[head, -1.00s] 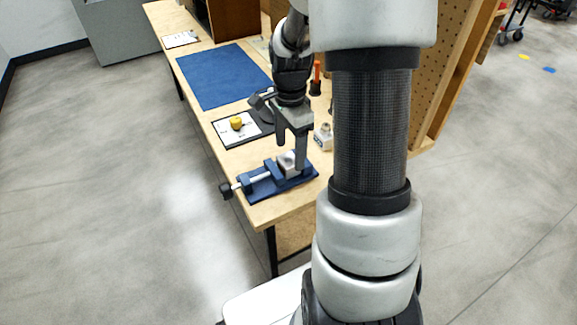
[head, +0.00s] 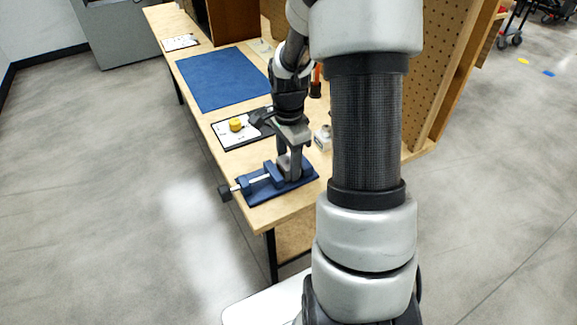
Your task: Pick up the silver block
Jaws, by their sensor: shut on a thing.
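The silver block (head: 285,164) sits at the blue vise (head: 262,180) on the near end of the workbench. It is small and partly hidden by my fingers. My gripper (head: 290,162) points down over the vise, with its fingers around the block and shut on it. The block is still down at the vise, and I cannot tell whether the vise jaws touch it.
A light grey fitting (head: 323,138) stands right of my gripper. A yellow round part (head: 235,124) lies on a white and black board (head: 228,139). A blue mat (head: 220,78) covers the bench further back. A pegboard (head: 445,70) rises at the right.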

